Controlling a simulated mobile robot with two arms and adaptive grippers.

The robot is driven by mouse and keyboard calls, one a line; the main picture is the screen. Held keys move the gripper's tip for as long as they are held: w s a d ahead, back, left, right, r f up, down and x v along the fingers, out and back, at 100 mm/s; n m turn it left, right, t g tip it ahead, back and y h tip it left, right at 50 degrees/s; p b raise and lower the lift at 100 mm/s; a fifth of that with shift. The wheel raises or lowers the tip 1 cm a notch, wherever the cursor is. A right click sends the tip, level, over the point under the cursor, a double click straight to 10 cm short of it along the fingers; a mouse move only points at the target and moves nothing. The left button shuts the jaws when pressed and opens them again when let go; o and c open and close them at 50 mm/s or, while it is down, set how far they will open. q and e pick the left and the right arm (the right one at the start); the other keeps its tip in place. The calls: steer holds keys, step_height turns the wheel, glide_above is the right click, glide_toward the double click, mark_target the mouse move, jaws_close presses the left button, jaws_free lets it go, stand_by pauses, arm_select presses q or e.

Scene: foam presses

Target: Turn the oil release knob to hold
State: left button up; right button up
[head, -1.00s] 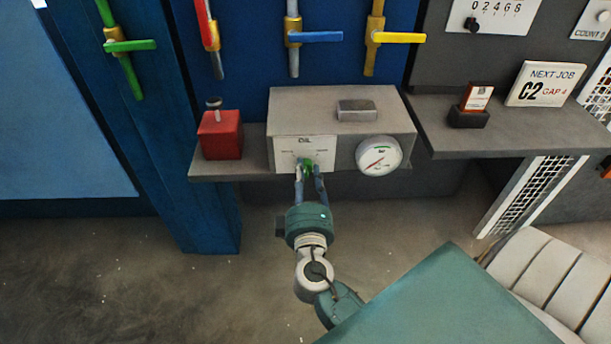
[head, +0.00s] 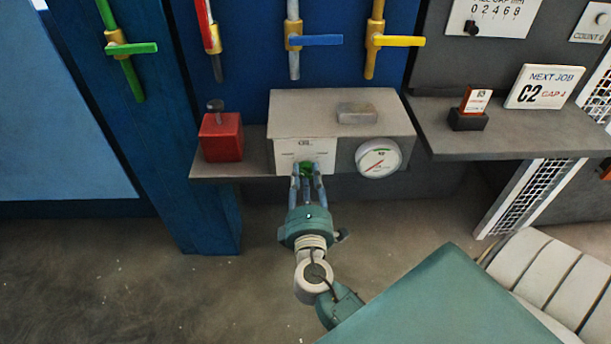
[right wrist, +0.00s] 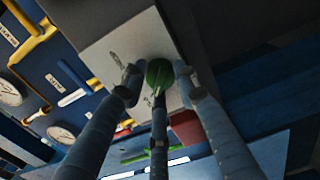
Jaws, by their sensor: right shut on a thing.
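The oil release knob is green and sits on the white front plate (head: 287,152) of a grey box on a shelf. My right gripper (head: 308,170) is at the knob, with its fingers shut around it. In the right wrist view the green knob (right wrist: 158,74) lies between the fingertips of my right gripper (right wrist: 160,88). The plate (right wrist: 118,58) carries small labels there, too blurred to read. The knob's pointing direction is hard to tell behind the fingers. My left gripper is not in view.
A round gauge (head: 378,157) is on the box's right front. A red block (head: 221,137) with a dark knob stands left of it. Coloured valve handles, green (head: 131,48), blue (head: 315,40) and yellow (head: 398,41), are above. A seat (head: 545,270) is at lower right.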

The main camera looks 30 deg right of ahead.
steer(key=shift+s+d+f, duration=0.15)
steer(key=shift+f, duration=0.15)
steer(key=o, duration=1.1)
steer(key=shift+o, duration=0.2)
steer(key=shift+r, duration=0.15)
steer(key=v, duration=1.2)
steer(key=shift+d, duration=0.1)
